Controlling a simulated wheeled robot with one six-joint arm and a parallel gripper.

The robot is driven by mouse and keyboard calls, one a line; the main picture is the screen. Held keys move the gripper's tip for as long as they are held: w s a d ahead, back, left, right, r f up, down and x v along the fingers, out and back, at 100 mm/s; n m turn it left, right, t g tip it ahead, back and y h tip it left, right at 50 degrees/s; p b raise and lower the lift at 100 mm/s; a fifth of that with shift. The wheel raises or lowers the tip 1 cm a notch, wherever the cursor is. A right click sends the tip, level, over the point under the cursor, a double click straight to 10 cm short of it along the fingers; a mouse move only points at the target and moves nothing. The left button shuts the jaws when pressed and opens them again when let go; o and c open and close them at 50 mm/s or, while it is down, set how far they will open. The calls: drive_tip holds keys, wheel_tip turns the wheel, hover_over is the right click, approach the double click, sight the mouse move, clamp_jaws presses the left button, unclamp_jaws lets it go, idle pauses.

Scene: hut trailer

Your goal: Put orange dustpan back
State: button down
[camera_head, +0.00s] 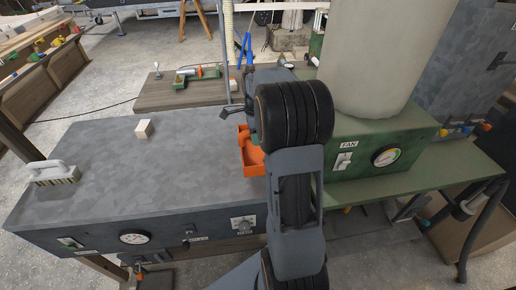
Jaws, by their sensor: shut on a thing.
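The orange dustpan (250,158) shows just left of my arm, over the right end of the grey metal bench top. My gripper (240,112) is mostly hidden behind my own dark wrist. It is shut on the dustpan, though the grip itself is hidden. Part of the dustpan is covered by my arm, and I cannot tell whether it touches the bench top.
The grey bench (110,190) holds a brush (52,174) at left and a small wooden block (144,129). A green fan unit (385,155) with a thick pale column stands at right. A wooden table (165,97) with tools stands behind. The bench middle is clear.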

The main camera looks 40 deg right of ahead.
sight(257, 153)
drive_tip(key=shift+f, duration=2.4)
drive_tip(key=shift+f, duration=0.15)
drive_tip(key=c, duration=0.9)
unclamp_jaws()
drive_tip(key=shift+c, duration=0.2)
wheel_tip(257, 153, up, 12)
drive_tip(key=w+d+f, duration=0.1)
drive_tip(key=w, duration=0.1)
drive_tip(key=s+a+r+n+t+h, duration=0.1)
drive_tip(key=s+a+n, duration=0.2)
drive_tip(key=a+n, duration=0.25)
drive_tip(key=s+a+r+n+t, duration=0.1)
drive_tip(key=s+a+n, duration=0.2)
drive_tip(key=a+n, duration=0.25)
drive_tip(key=s+a+f+n+t, duration=0.3)
drive_tip(key=s+a+n, duration=0.4)
drive_tip(key=n, duration=0.5)
drive_tip(key=shift+s+a+f+p, duration=0.4)
drive_tip(key=shift+s+f, duration=0.3)
drive_tip(key=shift+s, duration=0.5)
